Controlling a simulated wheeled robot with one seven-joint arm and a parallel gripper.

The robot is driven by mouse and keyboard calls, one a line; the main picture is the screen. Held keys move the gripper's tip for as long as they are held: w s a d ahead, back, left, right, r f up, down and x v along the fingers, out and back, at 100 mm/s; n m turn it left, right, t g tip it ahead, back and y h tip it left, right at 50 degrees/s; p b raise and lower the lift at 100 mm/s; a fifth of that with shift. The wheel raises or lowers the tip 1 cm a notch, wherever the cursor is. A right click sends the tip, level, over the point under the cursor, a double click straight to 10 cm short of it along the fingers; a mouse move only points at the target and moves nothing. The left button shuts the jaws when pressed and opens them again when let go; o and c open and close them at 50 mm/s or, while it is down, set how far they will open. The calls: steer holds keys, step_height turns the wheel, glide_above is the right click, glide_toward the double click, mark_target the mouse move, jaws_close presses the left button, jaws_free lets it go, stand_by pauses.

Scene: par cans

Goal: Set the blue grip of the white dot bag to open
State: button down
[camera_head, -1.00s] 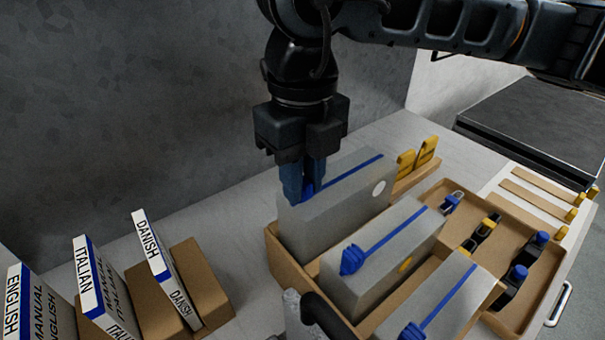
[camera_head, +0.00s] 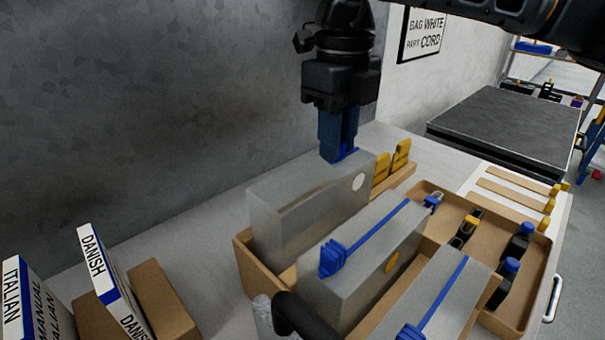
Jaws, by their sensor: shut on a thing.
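The white dot bag (camera_head: 305,212) is a grey translucent bag standing upright at the left of a cardboard box. Its white dot (camera_head: 358,182) is near the right end. My gripper (camera_head: 340,157) points down and is shut on the blue grip (camera_head: 350,155), at the far right end of the bag's top edge. The fingers hide most of the grip. No blue strip shows along the bag's top now, and a brownish shape shows faintly inside.
The cardboard box (camera_head: 246,273) also holds a yellow dot bag (camera_head: 345,280) and a third grey bag (camera_head: 430,295), their blue grips at the near left ends. A tray (camera_head: 432,190) with small parts is at right. Manuals (camera_head: 105,270) stand at left.

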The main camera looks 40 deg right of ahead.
steer(key=shift+d+b, duration=0.35)
steer(key=shift+d, duration=1.2)
steer(key=c, duration=0.9)
jaws_free()
steer(key=shift+r, duration=0.1)
step_height(320, 180, up, 8)
steer(key=shift+f, duration=0.2)
